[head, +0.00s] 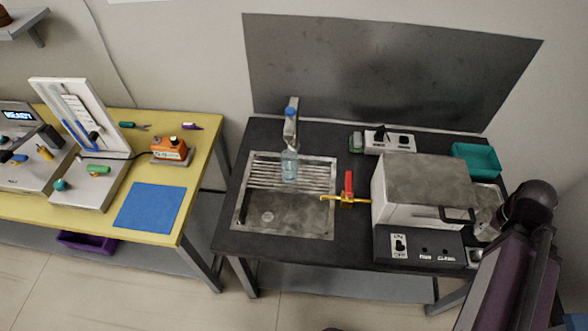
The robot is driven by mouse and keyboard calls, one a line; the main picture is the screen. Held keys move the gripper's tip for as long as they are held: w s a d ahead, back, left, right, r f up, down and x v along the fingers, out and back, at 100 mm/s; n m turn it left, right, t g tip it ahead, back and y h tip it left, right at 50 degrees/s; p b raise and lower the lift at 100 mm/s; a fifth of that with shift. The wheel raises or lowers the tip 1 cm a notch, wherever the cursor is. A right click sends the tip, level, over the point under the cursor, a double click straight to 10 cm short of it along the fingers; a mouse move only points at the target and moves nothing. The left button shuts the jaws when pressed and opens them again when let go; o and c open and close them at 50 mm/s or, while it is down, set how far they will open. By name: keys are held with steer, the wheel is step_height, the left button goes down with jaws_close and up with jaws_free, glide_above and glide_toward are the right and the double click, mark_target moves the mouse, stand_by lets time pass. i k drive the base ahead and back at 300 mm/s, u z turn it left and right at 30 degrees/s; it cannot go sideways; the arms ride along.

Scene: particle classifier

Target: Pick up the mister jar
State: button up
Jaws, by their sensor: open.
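A clear, pale blue jar (289,164) stands upright on the ribbed drainer part of the metal sink (330,213), just below the grey tap (291,122) with its blue top. It looks like the mister jar, though no label is readable. My gripper is not in view; only a dark part of my arm shows at the lower right, well apart from the jar.
A grey box machine (428,180) with a front switch panel stands right of the sink. A yellow valve with a red handle (349,184) lies between them. A teal tray (476,158) sits behind. A yellow table (203,165) stands left, across a gap.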

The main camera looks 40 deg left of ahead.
mark_target(288, 157)
steer(key=z, duration=0.1)
steer(key=k, duration=2.15)
steer(key=u, duration=0.5)
steer(key=i, duration=1)
steer(key=u, duration=0.1)
